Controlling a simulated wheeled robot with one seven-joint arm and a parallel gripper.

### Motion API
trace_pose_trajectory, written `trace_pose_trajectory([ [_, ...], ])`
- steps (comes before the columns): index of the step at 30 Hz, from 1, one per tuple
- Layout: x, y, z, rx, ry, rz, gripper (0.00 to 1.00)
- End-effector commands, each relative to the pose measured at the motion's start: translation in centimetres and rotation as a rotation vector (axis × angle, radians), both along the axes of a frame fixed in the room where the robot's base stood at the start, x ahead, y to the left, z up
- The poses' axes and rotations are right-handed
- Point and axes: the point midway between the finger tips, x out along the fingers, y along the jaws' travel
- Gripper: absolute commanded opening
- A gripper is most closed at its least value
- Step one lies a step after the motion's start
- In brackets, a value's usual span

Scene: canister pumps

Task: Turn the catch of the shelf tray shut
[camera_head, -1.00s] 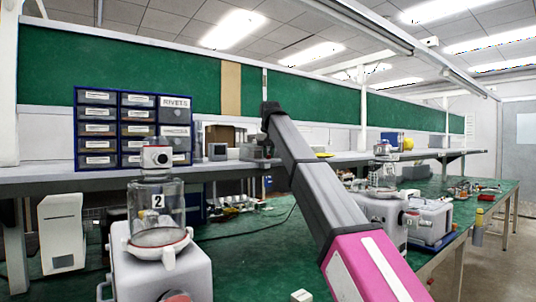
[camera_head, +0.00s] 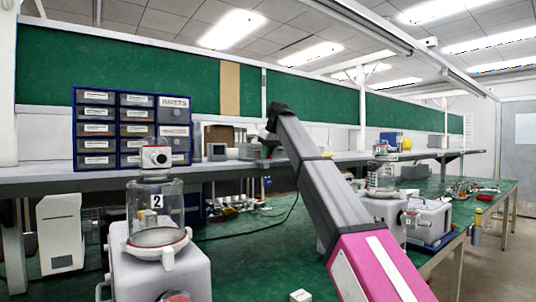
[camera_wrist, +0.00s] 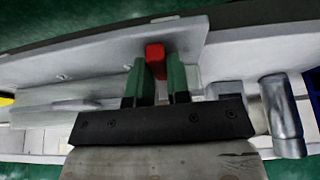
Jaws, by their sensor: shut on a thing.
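In the wrist view a small red catch (camera_wrist: 155,52) stands out against a pale grey panel (camera_wrist: 105,50), which looks like part of the shelf tray. My gripper (camera_wrist: 157,75) has its two green fingers on either side of the catch and is shut on it. The catch's lower part is hidden between the fingers. In the head view my arm reaches to the shelf at the middle, and it hides the catch there.
A grey metal cylinder (camera_wrist: 282,115) stands right of my gripper in the wrist view. In the head view a blue drawer cabinet (camera_head: 133,128) stands on the shelf at left. A pump with a glass canister (camera_head: 155,205) stands on the green bench in front.

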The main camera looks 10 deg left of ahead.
Motion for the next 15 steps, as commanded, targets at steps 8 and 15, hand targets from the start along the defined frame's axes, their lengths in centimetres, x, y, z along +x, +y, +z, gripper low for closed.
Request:
trace_pose_trajectory([
  [8, 0.0, 0.04, 0.06, 0.0, 0.0, 0.005, 0.0],
  [15, 0.0, 0.02, 0.04, 0.0, 0.0, 0.004, 0.28],
])
